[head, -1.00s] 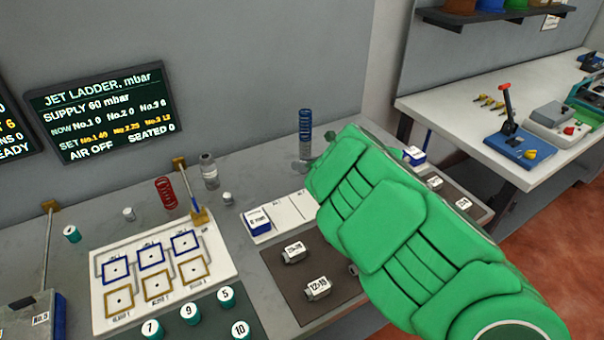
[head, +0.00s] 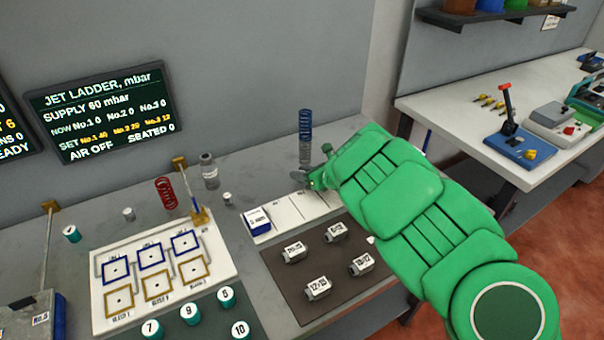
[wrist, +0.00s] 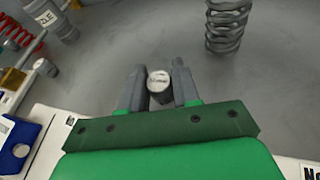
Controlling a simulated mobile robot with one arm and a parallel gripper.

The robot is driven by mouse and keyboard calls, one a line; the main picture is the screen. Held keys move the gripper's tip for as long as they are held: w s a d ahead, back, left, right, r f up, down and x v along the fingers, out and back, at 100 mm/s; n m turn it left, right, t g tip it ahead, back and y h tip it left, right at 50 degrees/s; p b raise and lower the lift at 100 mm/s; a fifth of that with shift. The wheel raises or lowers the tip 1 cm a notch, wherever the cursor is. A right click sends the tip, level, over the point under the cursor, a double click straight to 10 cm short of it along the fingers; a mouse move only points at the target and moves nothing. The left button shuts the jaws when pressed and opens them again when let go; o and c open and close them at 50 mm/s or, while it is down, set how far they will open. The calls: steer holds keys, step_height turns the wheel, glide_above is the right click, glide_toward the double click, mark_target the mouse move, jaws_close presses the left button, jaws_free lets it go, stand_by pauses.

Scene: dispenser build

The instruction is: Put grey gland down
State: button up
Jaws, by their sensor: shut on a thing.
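The grey gland (wrist: 159,83), a small cylinder with a pale, marked top and a darker side, is between the two fingers of my gripper (wrist: 158,90) in the wrist view. The fingers are shut on it from left and right. The bench surface shows beyond it; I cannot tell whether the gland touches the bench. In the head view my gripper (head: 312,181) is at the back of the bench, just in front of the coil spring stack (head: 305,140). The gland cannot be made out clearly there.
A dark mat (head: 330,243) holds several labelled fittings. A white card with a blue box (head: 257,221) lies behind it. A grey bottle (head: 209,170), a red spring (head: 166,192) and small caps stand left. The spring (wrist: 228,28) is close beyond my gripper. Bare bench lies between.

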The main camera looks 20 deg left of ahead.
steer(key=shift+f, duration=0.3)
